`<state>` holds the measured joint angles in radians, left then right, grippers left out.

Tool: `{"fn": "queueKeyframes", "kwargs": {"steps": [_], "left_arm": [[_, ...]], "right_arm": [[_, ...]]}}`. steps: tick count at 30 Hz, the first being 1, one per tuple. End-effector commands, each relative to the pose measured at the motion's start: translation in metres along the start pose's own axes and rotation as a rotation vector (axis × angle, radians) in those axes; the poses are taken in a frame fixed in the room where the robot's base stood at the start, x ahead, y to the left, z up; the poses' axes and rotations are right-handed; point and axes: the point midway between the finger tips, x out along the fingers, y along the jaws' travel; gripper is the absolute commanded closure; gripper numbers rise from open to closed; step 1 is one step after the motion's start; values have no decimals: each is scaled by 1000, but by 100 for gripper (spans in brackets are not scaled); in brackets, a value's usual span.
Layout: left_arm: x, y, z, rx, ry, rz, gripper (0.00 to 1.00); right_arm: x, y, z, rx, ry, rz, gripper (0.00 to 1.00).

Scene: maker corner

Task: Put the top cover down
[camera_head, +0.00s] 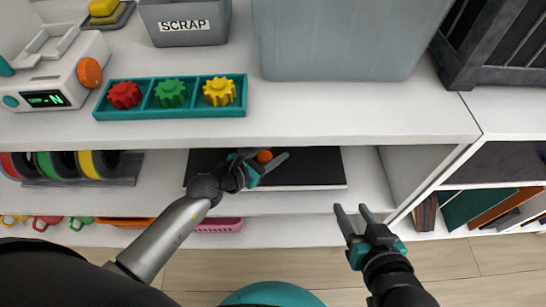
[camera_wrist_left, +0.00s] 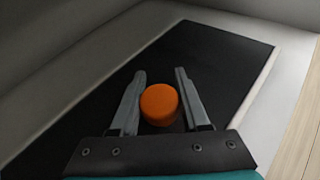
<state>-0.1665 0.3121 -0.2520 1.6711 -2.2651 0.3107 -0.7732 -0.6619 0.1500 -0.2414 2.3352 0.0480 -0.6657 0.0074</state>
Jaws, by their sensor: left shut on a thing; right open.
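An orange round piece (camera_head: 264,156), like a knob or cap, is between the fingers of my left gripper (camera_head: 266,154), which is shut on it. It also shows between both fingers in the left wrist view (camera_wrist_left: 159,104). Beneath it is a flat black panel (camera_head: 315,168) on the middle shelf, also in the left wrist view (camera_wrist_left: 215,55). I cannot tell whether the orange piece is fixed to the panel, or whether the panel touches the shelf. My right gripper (camera_head: 357,213) is open and empty in front of the shelves.
The upper shelf (camera_head: 330,122) overhangs the left gripper. It carries a teal tray (camera_head: 172,114) of coloured gears, a scale (camera_head: 50,75) and a grey SCRAP bin (camera_head: 185,25). Filament spools (camera_head: 75,165) sit left of the panel. A side wall (camera_head: 415,170) closes the shelf's right end.

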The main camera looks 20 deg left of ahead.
Motion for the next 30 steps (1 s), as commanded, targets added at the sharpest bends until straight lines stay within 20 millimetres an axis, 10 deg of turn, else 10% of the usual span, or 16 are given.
{"fn": "queueKeyframes", "kwargs": {"steps": [22, 23, 30], "left_arm": [[6, -1, -14, 3, -3, 1, 100], [6, -2, -16, 2, 1, -1, 52], [6, -2, -16, 1, 0, -1, 25]], "right_arm": [[2, -25, -15, 40, 265, -66, 50], [2, -25, -15, 40, 264, -66, 50], [2, -25, -14, 39, 263, -66, 50]]}}
